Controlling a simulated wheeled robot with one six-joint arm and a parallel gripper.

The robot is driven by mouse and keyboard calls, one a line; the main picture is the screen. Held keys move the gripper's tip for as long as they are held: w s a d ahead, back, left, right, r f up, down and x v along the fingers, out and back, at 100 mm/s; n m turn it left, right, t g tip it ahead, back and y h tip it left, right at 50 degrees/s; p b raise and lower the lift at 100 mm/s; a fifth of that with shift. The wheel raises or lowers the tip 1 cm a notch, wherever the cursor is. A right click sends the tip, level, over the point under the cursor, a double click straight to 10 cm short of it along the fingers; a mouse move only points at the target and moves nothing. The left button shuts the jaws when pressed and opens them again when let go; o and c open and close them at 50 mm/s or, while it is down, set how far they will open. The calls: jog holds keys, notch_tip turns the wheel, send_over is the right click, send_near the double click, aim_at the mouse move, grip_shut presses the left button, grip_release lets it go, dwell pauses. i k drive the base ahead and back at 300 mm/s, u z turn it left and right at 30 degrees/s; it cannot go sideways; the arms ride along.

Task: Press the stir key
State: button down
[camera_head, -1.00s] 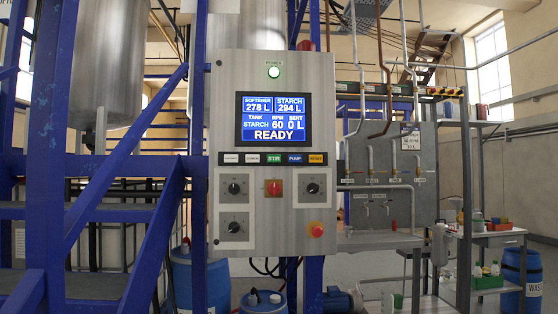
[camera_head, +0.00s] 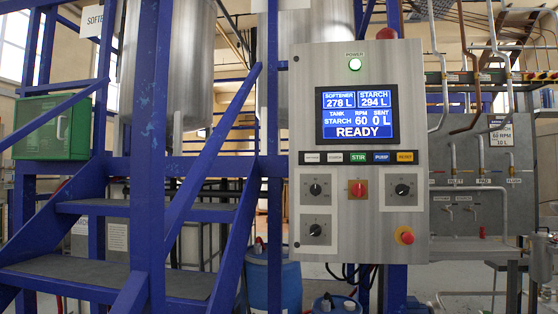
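The green stir key (camera_head: 358,157), labelled STIR, sits in the row of keys on the grey control panel (camera_head: 375,225), right of centre in the head view. My gripper is not in view.
A red switch (camera_head: 357,189), black dials (camera_head: 315,190) and a red emergency button (camera_head: 404,236) sit below the keys. Blue metal stairs (camera_head: 90,270) and posts stand at left. Blue drums (camera_head: 275,277) stand below the panel. A pipe board (camera_head: 480,180) is at right.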

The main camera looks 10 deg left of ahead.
aim_at(354, 157)
jog(key=u, duration=0.5)
jog(key=i, duration=1.2)
jog(key=z, duration=0.35)
